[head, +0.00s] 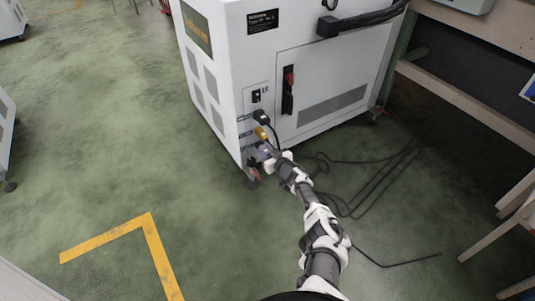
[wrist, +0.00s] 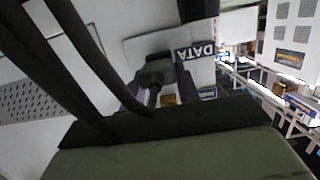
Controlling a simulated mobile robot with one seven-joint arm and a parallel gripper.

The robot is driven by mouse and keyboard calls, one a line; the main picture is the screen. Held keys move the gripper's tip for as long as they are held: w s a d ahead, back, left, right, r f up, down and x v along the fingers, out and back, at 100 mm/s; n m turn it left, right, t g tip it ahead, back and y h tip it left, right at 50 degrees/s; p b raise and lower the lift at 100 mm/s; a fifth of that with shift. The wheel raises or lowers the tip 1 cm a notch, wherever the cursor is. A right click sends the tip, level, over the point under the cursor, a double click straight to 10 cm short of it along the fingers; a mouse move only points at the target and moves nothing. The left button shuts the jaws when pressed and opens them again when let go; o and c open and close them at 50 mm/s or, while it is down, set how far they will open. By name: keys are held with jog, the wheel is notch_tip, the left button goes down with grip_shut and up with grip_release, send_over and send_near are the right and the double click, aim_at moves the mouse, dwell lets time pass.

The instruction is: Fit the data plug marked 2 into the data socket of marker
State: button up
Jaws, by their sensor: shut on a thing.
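The sockets sit in a column at the lower corner of a white machine cabinet (head: 229,60). My gripper (head: 265,153) is at the lowest part of this column, close against the panel. In the wrist view a dark plug (wrist: 155,72) with a black cable is held between my gripper's fingers (wrist: 156,90). It is right beside a label reading DATA (wrist: 194,53), which appears upside down. The plug's front end is hidden, so I cannot tell whether it is in the socket. No number 2 is readable on it.
Above my gripper, a yellow plug (head: 262,133) and a black plug (head: 261,117) are at the same panel. Black cables (head: 345,162) lie loose on the floor to the right. A bench (head: 470,105) stands at the right.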

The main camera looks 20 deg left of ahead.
jog(key=shift+w+a+b, duration=0.4)
jog(key=shift+a+b, duration=0.15)
jog(key=shift+b, duration=0.05)
jog(key=o, duration=1.1)
jog(key=shift+o, duration=0.2)
jog(key=shift+d, duration=0.1)
jog(key=shift+s+d+r+p, duration=0.3)
jog(key=shift+d+p, duration=0.15)
jog(key=shift+p, duration=0.3)
jog(key=p+v, duration=0.8)
jog(key=v, duration=0.4)
jog(key=shift+s+d+f+p, duration=0.2)
jog(key=shift+s+d+p, duration=0.05)
jog(key=shift+p, duration=0.1)
jog(key=shift+c, duration=0.5)
